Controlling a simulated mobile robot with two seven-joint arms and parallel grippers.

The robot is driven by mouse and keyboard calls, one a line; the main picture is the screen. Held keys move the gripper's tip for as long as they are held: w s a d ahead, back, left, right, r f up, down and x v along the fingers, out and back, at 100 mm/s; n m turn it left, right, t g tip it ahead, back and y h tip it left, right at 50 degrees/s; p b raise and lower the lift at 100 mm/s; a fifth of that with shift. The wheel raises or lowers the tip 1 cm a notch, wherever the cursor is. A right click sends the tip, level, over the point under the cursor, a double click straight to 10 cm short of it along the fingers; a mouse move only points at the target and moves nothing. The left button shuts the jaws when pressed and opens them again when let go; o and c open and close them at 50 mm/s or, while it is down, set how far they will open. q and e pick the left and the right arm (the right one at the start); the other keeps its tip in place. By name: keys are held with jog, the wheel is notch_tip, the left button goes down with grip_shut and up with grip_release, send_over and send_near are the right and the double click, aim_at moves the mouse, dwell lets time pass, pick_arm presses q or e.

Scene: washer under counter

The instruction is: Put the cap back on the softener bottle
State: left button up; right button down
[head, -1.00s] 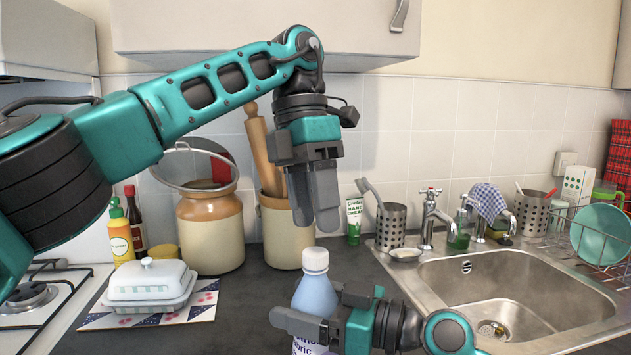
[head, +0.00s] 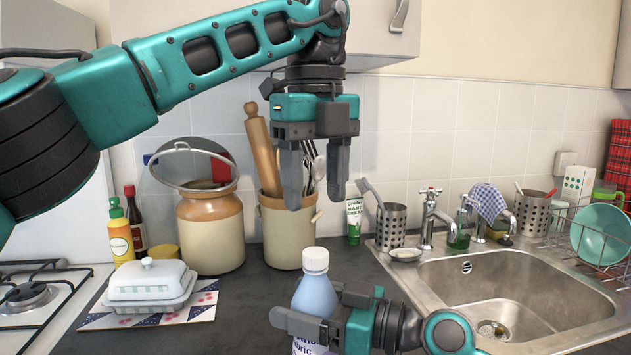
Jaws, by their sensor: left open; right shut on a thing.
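The softener bottle (head: 316,293) is pale blue, upright, with a white label low on its front. The white cap (head: 315,259) sits on the top of its neck; whether it is screwed down cannot be told. My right gripper (head: 308,303) is shut around the bottle's body from the right, one finger across its front. My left gripper (head: 315,198) points down above the cap, open and empty, with a clear gap between its fingers and the cap. The bottle's base is out of frame.
A butter dish (head: 150,283) is at left beside the hob (head: 35,300). The sink (head: 510,300) lies to the right. Bare counter lies between the dish and bottle.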

aim_at(315, 252)
dwell(0.4)
pick_arm(q)
jog(key=shift+f, duration=4)
